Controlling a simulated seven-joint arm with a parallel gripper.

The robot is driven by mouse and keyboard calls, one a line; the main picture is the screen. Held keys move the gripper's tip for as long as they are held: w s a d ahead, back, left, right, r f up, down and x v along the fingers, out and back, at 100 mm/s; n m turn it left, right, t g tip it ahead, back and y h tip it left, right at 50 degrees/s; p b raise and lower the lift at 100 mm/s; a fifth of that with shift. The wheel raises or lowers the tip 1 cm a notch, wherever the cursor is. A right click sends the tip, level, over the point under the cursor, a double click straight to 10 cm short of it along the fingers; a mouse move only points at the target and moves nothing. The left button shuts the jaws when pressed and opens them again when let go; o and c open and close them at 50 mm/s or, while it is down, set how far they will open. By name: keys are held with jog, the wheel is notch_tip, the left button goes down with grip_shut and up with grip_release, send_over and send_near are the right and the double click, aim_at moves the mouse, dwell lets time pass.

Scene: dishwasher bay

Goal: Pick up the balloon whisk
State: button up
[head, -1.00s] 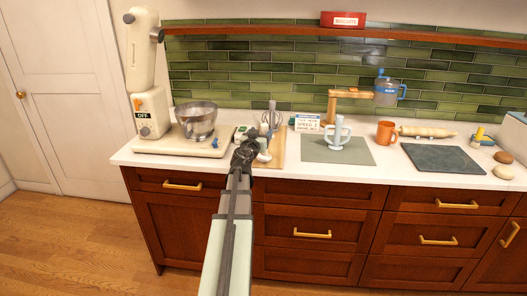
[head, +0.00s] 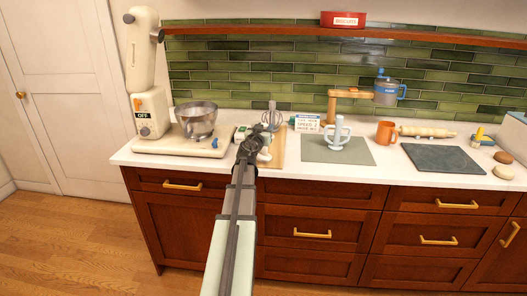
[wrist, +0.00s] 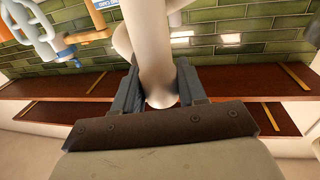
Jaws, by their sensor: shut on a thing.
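The balloon whisk (head: 271,116), with thin grey wire loops, shows in the head view, upright just beyond my gripper at the back of a wooden board (head: 279,151). Its lower part is hidden. My gripper (head: 250,150) is low over the board, near its left side. In the wrist view my gripper (wrist: 160,92) is shut on a smooth cream piece (wrist: 152,45) with a thick shaft, a rounded end and curved parts behind it. No wires show on it there. A pale piece (head: 265,155) also shows beside the jaws in the head view.
A cream stand mixer (head: 150,115) with a steel bowl (head: 197,118) stands to the left. A label card (head: 308,123), a pale pegged stand (head: 338,133) on a grey mat (head: 362,155) and an orange mug (head: 385,132) stand to the right. A wooden arm (head: 348,94) rises behind.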

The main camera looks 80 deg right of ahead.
grip_shut()
dwell(0.3)
